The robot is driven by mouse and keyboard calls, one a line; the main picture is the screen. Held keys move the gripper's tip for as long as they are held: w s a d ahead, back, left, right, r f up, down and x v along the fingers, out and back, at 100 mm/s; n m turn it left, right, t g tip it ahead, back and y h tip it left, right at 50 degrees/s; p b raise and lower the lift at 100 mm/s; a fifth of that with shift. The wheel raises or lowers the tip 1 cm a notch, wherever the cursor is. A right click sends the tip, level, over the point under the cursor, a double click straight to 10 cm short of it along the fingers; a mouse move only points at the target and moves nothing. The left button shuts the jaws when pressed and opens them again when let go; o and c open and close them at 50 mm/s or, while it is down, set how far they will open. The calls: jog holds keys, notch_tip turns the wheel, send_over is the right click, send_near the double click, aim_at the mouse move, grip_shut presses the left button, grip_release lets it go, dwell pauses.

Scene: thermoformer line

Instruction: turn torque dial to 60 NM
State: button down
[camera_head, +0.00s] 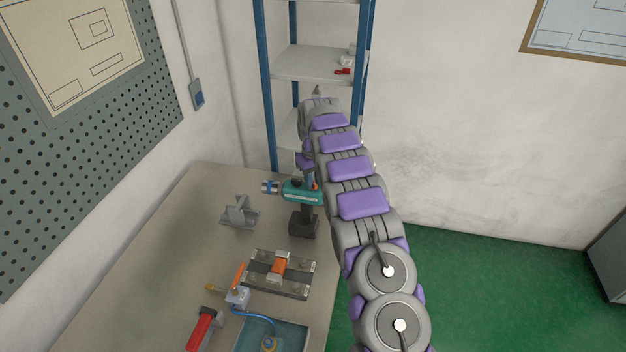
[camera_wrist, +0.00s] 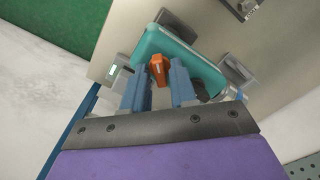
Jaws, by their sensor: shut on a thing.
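A teal power tool (camera_head: 300,192) with a dark base stands upright near the table's far right edge. Its teal body also shows in the wrist view (camera_wrist: 193,58). An orange knob (camera_wrist: 157,70) on top of it, which looks like the torque dial, sits between the fingers of my gripper (camera_wrist: 159,66). My gripper is shut on the knob from above. In the head view my arm and wrist hide most of the gripper. A small pale display (camera_wrist: 113,70) shows beside the left finger; its reading is too small to tell.
A grey stand (camera_head: 239,213) is left of the tool on the table (camera_head: 165,245). Nearer are a plate with an orange clamp (camera_head: 280,265), a red-handled tool (camera_head: 201,328) and a blue tray (camera_head: 293,335). A blue-framed shelf (camera_head: 265,80) stands behind. The floor at right is clear.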

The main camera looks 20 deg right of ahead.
jog(key=m, duration=0.3)
jog(key=shift+m, duration=2.7)
jog(key=c, duration=1.2)
grip_release()
jog(key=shift+o, duration=0.2)
jog(key=shift+r, duration=0.15)
notch_tip(320, 180, up, 17)
jog(key=p, duration=0.6)
